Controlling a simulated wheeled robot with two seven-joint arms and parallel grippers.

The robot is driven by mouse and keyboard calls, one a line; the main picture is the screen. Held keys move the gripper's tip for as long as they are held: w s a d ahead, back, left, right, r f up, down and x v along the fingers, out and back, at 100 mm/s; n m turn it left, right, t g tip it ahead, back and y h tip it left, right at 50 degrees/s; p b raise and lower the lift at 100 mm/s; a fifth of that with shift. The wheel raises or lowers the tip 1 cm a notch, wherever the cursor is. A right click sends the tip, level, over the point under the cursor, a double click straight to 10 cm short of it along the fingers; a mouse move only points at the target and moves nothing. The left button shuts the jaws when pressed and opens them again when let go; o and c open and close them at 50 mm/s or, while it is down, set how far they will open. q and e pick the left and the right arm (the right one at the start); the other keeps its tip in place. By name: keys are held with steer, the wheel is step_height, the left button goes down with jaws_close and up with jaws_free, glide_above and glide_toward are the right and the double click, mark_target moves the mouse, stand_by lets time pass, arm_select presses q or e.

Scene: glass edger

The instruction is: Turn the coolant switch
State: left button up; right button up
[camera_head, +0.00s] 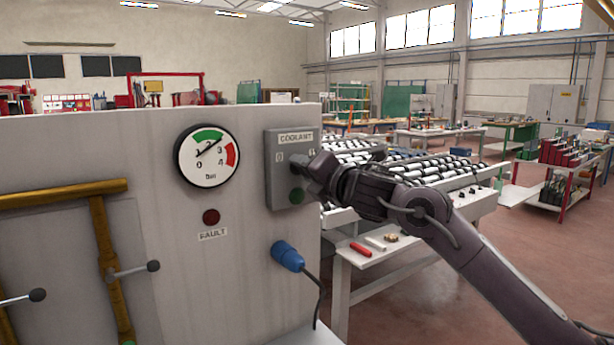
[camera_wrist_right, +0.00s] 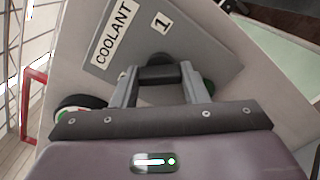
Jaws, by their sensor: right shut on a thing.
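The grey coolant box (camera_head: 277,178), labelled COOLANT, is fixed to the machine's front panel. The marks 0 and 1 show on it, and a green button (camera_head: 297,196) sits low on it. My right gripper (camera_head: 303,172) is at the box, coming from the right, and hides the switch in the head view. In the right wrist view the black coolant switch (camera_wrist_right: 158,74) lies between the fingers of my right gripper (camera_wrist_right: 160,82), which is shut on it. The switch's exact setting cannot be told. My left gripper is not in view.
A pressure gauge (camera_head: 207,155) and a red FAULT lamp (camera_head: 211,217) are left of the box. A blue plug (camera_head: 287,256) with a cable sticks out below. Brass pipes (camera_head: 107,250) with levers stand at left. A roller table (camera_head: 420,180) stands behind my right arm.

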steer(key=shift+f, duration=0.1)
stand_by(0.4)
steer(key=o, duration=1)
steer(key=b+v, duration=0.2)
steer(key=v, duration=0.5)
steer(key=shift+s+d+b, duration=0.25)
steer(key=shift+s+b, duration=0.05)
steer(key=shift+s, duration=0.05)
